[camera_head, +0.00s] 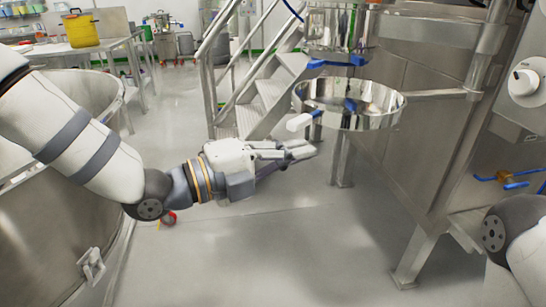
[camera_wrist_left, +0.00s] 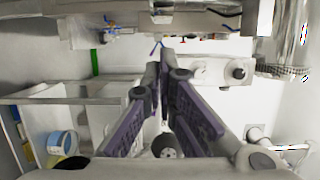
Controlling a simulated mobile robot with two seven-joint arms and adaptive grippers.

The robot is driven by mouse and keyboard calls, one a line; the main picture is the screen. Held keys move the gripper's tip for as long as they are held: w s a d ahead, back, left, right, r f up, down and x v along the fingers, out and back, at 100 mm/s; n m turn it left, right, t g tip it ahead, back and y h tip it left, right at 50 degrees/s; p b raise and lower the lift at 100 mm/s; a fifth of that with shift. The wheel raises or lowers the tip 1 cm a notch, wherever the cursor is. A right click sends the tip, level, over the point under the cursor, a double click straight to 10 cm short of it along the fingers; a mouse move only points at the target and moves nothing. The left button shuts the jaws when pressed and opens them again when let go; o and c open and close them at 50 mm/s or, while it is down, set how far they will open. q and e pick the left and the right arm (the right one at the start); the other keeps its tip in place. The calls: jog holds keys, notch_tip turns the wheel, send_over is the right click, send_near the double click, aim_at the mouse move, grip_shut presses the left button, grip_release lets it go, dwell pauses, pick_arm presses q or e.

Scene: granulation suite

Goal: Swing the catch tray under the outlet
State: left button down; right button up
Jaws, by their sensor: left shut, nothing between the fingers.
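The catch tray (camera_head: 372,122) is a shiny round steel pan in the head view, carried on a horizontal bar (camera_head: 440,94) from the steel frame at right. My left gripper (camera_head: 312,151) is shut and empty, just below the grip in the picture, with no visible contact. Its fingers (camera_wrist_left: 162,62) meet in the left wrist view. My right gripper is out of view.
A large steel vessel (camera_head: 60,215) stands at left under my left arm. Metal stairs (camera_head: 265,88) rise behind the tray. A frame leg (camera_head: 417,258) and blue-handled valve (camera_head: 510,182) are at right. The middle floor (camera_head: 270,255) is clear.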

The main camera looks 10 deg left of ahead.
pick_arm(q)
jog(key=shift+w+a, duration=0.15)
jog(key=shift+w, duration=2.05)
jog(key=shift+a, duration=0.1)
